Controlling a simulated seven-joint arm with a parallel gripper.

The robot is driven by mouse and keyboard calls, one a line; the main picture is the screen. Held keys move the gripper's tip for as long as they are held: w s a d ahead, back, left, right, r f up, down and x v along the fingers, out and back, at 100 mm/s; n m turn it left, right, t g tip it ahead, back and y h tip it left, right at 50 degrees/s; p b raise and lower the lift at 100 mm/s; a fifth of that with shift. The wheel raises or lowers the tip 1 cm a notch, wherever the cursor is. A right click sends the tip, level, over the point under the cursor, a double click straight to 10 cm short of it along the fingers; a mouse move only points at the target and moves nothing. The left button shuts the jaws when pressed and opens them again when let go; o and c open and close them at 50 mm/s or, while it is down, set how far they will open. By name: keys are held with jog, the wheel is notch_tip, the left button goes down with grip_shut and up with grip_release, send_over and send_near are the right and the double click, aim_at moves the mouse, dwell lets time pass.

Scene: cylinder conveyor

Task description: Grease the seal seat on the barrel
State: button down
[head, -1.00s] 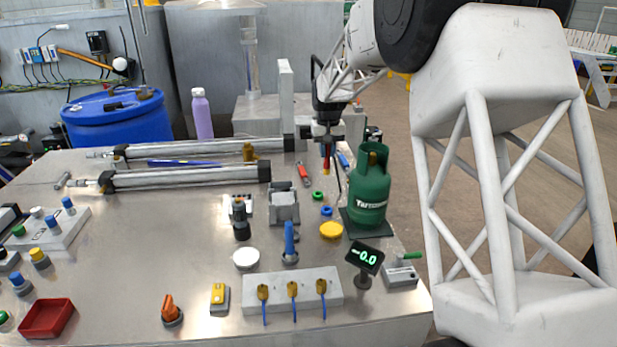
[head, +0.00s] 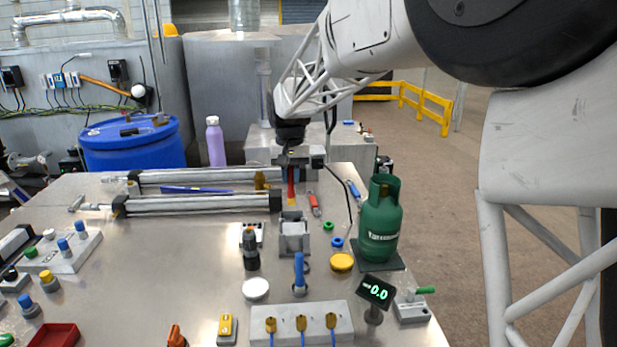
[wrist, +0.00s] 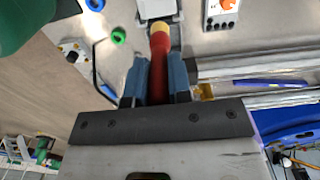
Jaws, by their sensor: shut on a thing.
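My gripper (head: 291,168) is shut on a red tool (head: 291,186) with a yellow tip, which points down. In the wrist view the red tool (wrist: 160,65) lies between the two blue fingers (wrist: 182,82), its tip near a grey block (wrist: 157,8). Two long silver cylinder barrels lie on the bench: the rear one (head: 205,174) and the front one (head: 200,204). The gripper is above the bench by their right ends; I cannot tell whether the tool touches anything. The seal seat cannot be made out.
The grey clamp block (head: 294,235) stands in front of the gripper. A brass part (head: 261,180) sits between the barrels. Bare bench (head: 160,270) lies front left.

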jog(key=shift+s+a+r, duration=0.25)
jog(key=shift+s+a, duration=0.15)
jog(key=shift+s, duration=0.1)
jog(key=shift+s+a+r, duration=0.2)
jog(key=shift+s+a, duration=0.2)
jog(key=shift+s, duration=0.05)
jog(key=shift+f, duration=0.1)
